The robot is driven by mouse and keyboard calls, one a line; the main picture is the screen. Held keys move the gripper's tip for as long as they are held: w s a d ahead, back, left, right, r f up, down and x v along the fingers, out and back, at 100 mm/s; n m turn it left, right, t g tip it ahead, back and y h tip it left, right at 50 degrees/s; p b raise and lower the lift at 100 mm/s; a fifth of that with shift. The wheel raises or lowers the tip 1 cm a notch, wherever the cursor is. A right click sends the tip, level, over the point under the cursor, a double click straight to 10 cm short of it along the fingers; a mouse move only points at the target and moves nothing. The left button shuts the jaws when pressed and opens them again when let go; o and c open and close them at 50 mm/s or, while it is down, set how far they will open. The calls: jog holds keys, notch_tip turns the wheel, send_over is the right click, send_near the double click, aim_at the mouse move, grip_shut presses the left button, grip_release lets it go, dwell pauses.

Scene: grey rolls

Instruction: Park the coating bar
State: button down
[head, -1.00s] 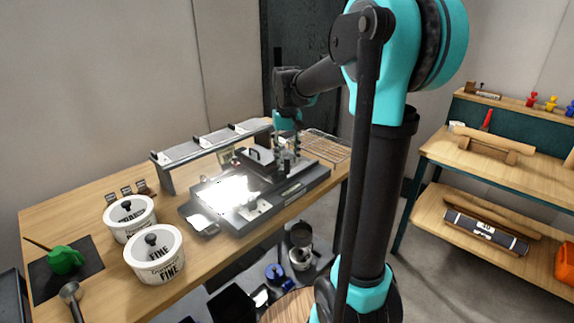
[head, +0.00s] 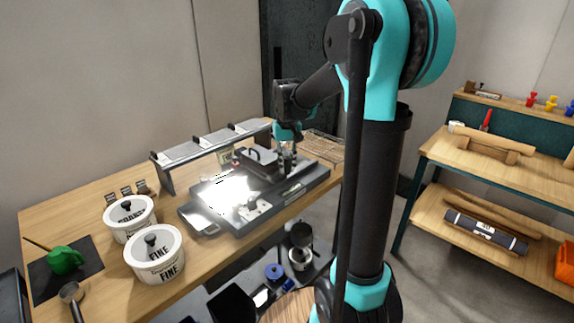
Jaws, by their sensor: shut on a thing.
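A dark flat coating machine (head: 318,178) with a bright, glaring plate (head: 228,194) stands on the wooden bench. A black block with an arched handle (head: 256,154) sits across its back part. My gripper (head: 287,168) is just right of this block, pointing down low over the machine. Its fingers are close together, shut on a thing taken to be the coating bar. The held thing is mostly hidden by the fingers and too small to make out, so I cannot tell whether it touches the machine.
A long raised rack (head: 212,141) stands behind the machine, with a wire rack (head: 325,146) at right. Another shelf unit (head: 470,166) stands right. Bare bench (head: 75,213) shows at left.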

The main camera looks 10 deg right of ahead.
jog(key=shift+d, duration=0.1)
jog(key=w+d, duration=0.9)
jog(key=d, duration=0.3)
jog(key=shift+w+d, duration=0.15)
jog(key=shift+d, duration=0.15)
jog(key=c, duration=1.5)
grip_release()
jog(key=shift+d, duration=0.15)
jog(key=shift+c, duration=0.2)
jog(key=shift+o, duration=0.6)
notch_tip(320, 180, up, 12)
